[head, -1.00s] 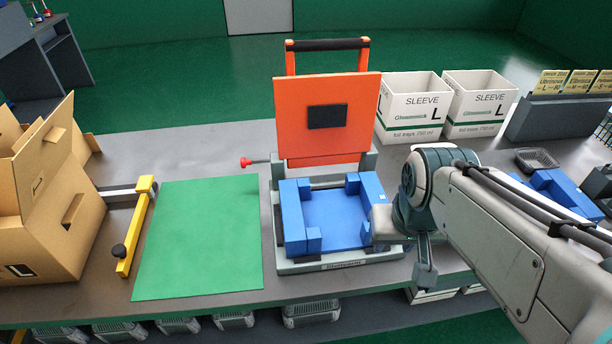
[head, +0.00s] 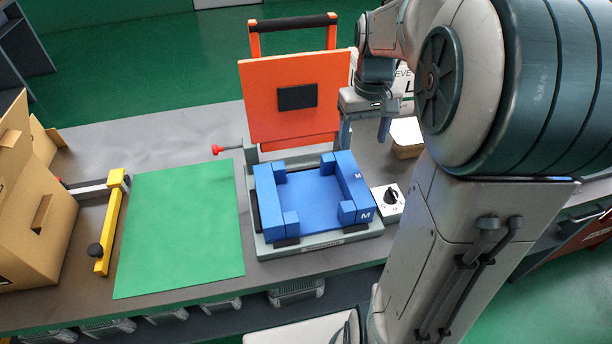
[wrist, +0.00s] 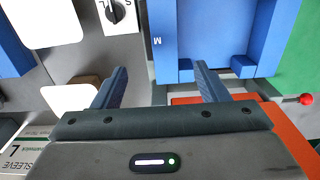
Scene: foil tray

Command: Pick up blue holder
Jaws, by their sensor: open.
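A blue holder (head: 312,196) with raised side walls marked M sits in the grey sealing machine under the raised orange lid. It also fills the upper right of the wrist view (wrist: 213,30). My gripper (head: 366,130) is open and empty, above the bench beside the lid, behind and to the right of this holder. In the wrist view my gripper's fingers (wrist: 160,80) point toward the bench; one overlaps the holder's edge in the picture, with no contact visible. Part of a second blue holder (wrist: 8,48) shows at the wrist view's left edge; my arm hides that area in the head view.
The orange lid (head: 290,98) stands upright close to my gripper. A dial box (head: 389,201) is right of the machine. A green mat (head: 182,228), yellow bar (head: 112,220) and cardboard box (head: 35,210) lie left. White sleeve boxes are mostly hidden behind my arm.

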